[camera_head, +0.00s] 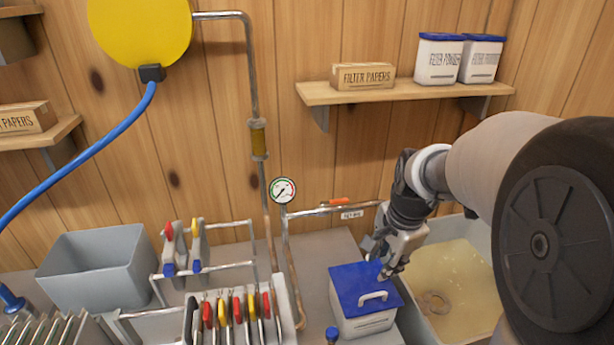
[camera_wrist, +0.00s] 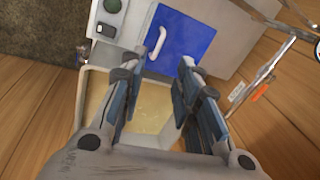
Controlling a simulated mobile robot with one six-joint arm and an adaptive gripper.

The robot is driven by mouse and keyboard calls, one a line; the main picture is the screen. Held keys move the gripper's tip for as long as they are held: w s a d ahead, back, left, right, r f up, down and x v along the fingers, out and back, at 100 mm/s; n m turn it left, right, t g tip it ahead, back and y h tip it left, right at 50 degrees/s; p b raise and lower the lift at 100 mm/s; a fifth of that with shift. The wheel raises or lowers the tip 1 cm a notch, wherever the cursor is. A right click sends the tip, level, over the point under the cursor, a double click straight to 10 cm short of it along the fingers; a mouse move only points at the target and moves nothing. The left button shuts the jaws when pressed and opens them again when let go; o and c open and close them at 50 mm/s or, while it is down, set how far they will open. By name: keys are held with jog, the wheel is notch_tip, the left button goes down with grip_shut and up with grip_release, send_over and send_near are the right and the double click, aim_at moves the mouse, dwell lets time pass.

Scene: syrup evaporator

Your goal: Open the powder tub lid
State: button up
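The powder tub (camera_head: 367,326) is a white box on the grey counter, low right of centre in the head view. Its blue lid (camera_head: 352,283) lies flat on top and looks closed, with a white handle (camera_head: 373,297) near one edge. In the wrist view the lid (camera_wrist: 186,35) and handle (camera_wrist: 157,44) show just beyond the fingers. My gripper (camera_head: 384,266) is above the lid's far right side. In the wrist view my gripper (camera_wrist: 174,48) is open, with nothing between its fingers. Whether a finger touches the lid I cannot tell.
A basin of yellowish liquid (camera_head: 459,285) is right of the tub. A rack of coloured-handled tools (camera_head: 235,310) and a grey bin (camera_head: 103,270) are to the left. A pipe with an orange-handled valve (camera_head: 335,202) runs behind. A shelf (camera_head: 400,93) holds filter papers and two tubs.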

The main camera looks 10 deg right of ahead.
jog(key=w+d+f+m, duration=0.1)
jog(key=w+d+m, duration=0.1)
jog(key=b, duration=0.5)
send_near(371, 295)
jog(key=x, duration=0.7)
jog(key=shift+f, duration=0.4)
jog(key=shift+c, duration=0.2)
grip_shut()
